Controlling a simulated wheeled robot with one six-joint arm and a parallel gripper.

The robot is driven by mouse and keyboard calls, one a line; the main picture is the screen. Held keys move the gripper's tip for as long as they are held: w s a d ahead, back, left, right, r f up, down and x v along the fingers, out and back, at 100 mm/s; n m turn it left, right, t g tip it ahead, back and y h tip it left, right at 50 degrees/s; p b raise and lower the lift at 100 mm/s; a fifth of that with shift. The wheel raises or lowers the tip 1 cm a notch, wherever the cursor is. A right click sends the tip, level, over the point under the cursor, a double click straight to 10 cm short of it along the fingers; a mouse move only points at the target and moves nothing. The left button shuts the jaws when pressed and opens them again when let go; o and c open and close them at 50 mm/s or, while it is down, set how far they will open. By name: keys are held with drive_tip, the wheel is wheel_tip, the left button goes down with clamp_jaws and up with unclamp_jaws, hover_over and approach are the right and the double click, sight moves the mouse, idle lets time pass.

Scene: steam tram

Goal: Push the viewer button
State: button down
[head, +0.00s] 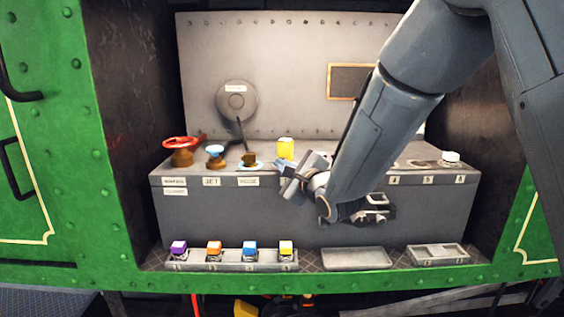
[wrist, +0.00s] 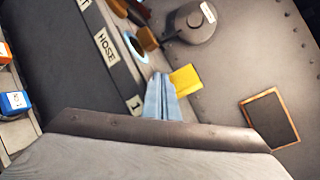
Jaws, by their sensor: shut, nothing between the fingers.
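My gripper (head: 290,178) is shut and empty over the front edge of the grey console (head: 230,215). In the wrist view its pale blue fingers (wrist: 162,98) lie together, beside a yellow block (wrist: 186,80) in the picture; I cannot tell whether they touch it. In the head view the yellow block (head: 286,148) stands on the console top, just behind the gripper. I see no button that I can read as the viewer button. A white round knob (head: 450,157) sits at the console's right end. My arm hides part of the console's middle and right.
A red valve wheel (head: 181,144), a blue-topped knob (head: 215,152) and a lever (head: 245,145) stand left on the console. A round disc (head: 236,101) and a dark framed panel (head: 349,81) are on the back wall. Several coloured cubes sit in a low tray (head: 223,267).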

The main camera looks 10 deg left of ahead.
drive_tip(key=shift+s+a, duration=0.1)
drive_tip(key=shift+s, duration=0.6)
drive_tip(key=s+p, duration=0.1)
drive_tip(key=s, duration=0.5)
drive_tip(key=shift+a, duration=0.35)
drive_tip(key=s+d+f+n+g+h, duration=0.15)
drive_tip(key=d+f+n+h, duration=0.35)
drive_tip(key=d, duration=0.6)
drive_tip(key=s+d+f+n+g+h, duration=0.1)
drive_tip(key=d+f+n+g+h, duration=0.2)
drive_tip(key=d+f, duration=0.5)
drive_tip(key=s+d+f+n+g+h, duration=0.2)
drive_tip(key=s+d+f+n+g, duration=0.2)
drive_tip(key=s+d, duration=1.4)
drive_tip(key=s+n+g, duration=0.1)
drive_tip(key=n+g, duration=0.2)
drive_tip(key=n, duration=0.3)
drive_tip(key=shift+h, duration=0.4)
